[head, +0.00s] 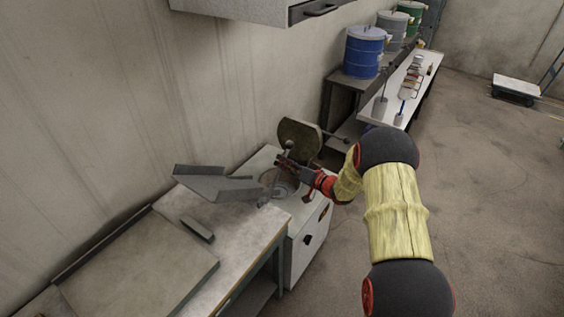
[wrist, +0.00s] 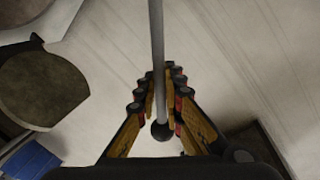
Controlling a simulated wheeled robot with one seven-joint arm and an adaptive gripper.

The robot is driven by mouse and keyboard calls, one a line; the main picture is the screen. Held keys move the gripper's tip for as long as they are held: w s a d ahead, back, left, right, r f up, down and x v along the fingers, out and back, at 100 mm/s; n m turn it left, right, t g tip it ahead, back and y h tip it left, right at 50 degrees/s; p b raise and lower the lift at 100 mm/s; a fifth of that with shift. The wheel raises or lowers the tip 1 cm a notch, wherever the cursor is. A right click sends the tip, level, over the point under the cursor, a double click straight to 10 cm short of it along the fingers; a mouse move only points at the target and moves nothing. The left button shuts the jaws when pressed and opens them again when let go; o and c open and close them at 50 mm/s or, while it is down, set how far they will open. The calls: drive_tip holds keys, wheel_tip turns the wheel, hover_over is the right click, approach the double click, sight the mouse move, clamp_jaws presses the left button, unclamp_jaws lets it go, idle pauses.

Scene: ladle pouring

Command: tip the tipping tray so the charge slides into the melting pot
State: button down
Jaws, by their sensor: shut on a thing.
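The grey tipping tray (head: 212,186) stands above the right end of the bench in the head view, with its narrow end towards the melting pot. The pot's round opening (head: 272,180) is in the top of a white cabinet, partly hidden by my gripper and the tray. In the wrist view my gripper (wrist: 161,100) is shut on a thin grey rod (wrist: 156,45) with a dark ball end (wrist: 161,130). Where the rod joins is not clear. I cannot make out any charge.
A round dark lid (head: 298,139) stands raised behind the pot; it shows in the wrist view (wrist: 42,80) too. A dark bar (head: 198,230) lies on the bench (head: 235,222). Drums (head: 363,52) and a tool table (head: 415,85) stand farther back. The floor at right is mostly clear.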

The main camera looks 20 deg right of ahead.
drive_tip(key=shift+d+f, duration=0.1)
drive_tip(key=shift+d, duration=0.05)
drive_tip(key=c, duration=2)
unclamp_jaws()
drive_tip(key=v, duration=1.2)
drive_tip(key=shift+w, duration=0.1)
